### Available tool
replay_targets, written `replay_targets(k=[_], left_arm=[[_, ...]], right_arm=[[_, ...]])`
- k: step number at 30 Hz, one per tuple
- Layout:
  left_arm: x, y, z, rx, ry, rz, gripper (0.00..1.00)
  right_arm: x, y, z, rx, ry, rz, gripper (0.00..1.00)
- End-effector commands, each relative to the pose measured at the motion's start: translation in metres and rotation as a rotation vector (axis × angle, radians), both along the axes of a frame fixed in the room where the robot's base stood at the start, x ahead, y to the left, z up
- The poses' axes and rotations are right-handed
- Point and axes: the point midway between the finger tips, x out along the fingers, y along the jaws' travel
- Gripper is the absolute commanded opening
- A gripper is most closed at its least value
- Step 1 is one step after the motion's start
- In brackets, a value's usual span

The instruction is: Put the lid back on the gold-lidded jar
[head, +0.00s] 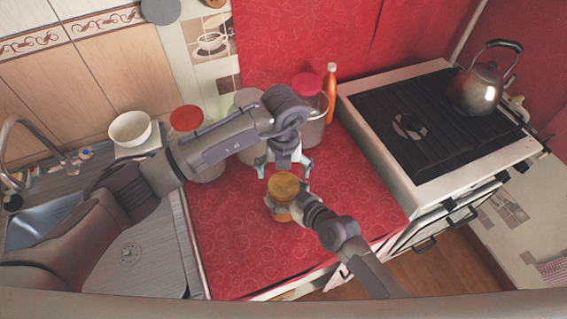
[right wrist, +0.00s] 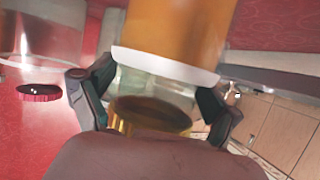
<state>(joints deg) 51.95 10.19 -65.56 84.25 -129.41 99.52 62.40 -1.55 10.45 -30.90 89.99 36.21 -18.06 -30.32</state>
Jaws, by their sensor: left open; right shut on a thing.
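The glass jar (head: 282,214) with amber contents stands upright over the red counter near its front. Its gold lid (head: 284,184) is at the jar's mouth; how firmly it sits cannot be told. My right gripper (head: 288,206) is shut around the jar from the front right. My left gripper (head: 285,168) is open just above and behind the lid, holding nothing.
A stove (head: 440,115) with a kettle (head: 478,90) is at the right. The red counter's front left (head: 235,240) is clear.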

Motion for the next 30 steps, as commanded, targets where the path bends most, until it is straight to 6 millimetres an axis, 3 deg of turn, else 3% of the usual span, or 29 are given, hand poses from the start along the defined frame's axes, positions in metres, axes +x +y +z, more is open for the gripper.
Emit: replay_targets(k=[3,9,20,30], left_arm=[[-0.001,0.000,-0.019,0.001,0.003,0.001,1.00],[0.000,0.000,-0.040,-0.001,0.001,0.001,1.00],[0.000,0.000,-0.045,0.000,0.000,0.000,1.00],[0.000,0.000,-0.046,0.000,0.000,0.000,0.47]], right_arm=[[0.001,0.000,0.000,0.000,-0.001,-0.001,0.00],[0.001,0.000,0.001,0.000,-0.001,-0.001,0.00],[0.001,0.000,0.000,0.000,-0.001,-0.001,0.00],[0.000,0.000,0.000,0.000,-0.002,-0.001,0.00]])
